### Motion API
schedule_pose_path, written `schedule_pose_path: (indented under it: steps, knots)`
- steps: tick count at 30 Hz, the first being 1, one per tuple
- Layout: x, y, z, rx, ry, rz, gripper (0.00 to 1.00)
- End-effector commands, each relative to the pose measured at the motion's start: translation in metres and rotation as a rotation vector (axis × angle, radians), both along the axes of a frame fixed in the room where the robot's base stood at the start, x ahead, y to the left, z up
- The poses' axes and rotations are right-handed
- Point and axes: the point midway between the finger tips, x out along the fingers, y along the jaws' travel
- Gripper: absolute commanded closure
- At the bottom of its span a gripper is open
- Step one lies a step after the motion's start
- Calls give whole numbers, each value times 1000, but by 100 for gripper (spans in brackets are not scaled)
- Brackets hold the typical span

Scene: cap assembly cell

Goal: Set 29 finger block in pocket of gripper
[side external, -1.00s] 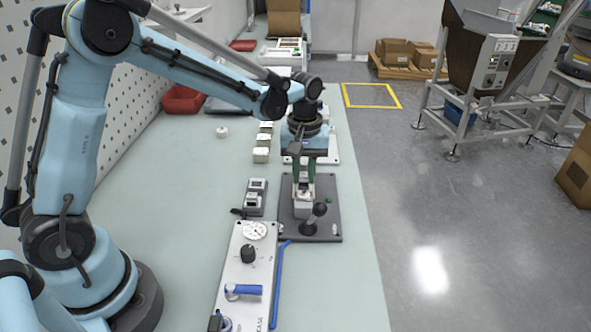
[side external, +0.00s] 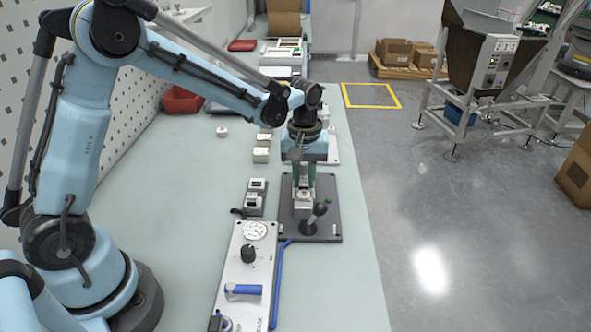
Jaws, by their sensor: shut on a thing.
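My gripper (side external: 304,186) points down over the dark base plate (side external: 327,187), its two green fingers on either side of a small pale block. I take this block (side external: 303,192) to be the finger block; its number is too small to read. It is upright between the fingertips, directly at the light grey fixture (side external: 303,208) on the plate. I cannot tell whether the block is inside the pocket or just above it, as the fingers and block hide the opening.
A black ball-topped lever (side external: 320,209) stands close to the right of the fixture. Small pale blocks (side external: 261,155) stand behind left, and a dark two-part holder (side external: 256,196) is left of the plate. A panel with gauge and knob (side external: 246,270) lies in front. The left bench is mostly clear.

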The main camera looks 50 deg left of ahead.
Motion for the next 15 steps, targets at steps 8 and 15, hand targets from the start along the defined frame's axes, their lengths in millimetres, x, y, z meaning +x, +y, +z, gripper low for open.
schedule_pose_path:
  steps: [8,15]
  knots:
    - [0,0,-3,0,0,0,100]
    - [0,0,-3,0,0,0,67]
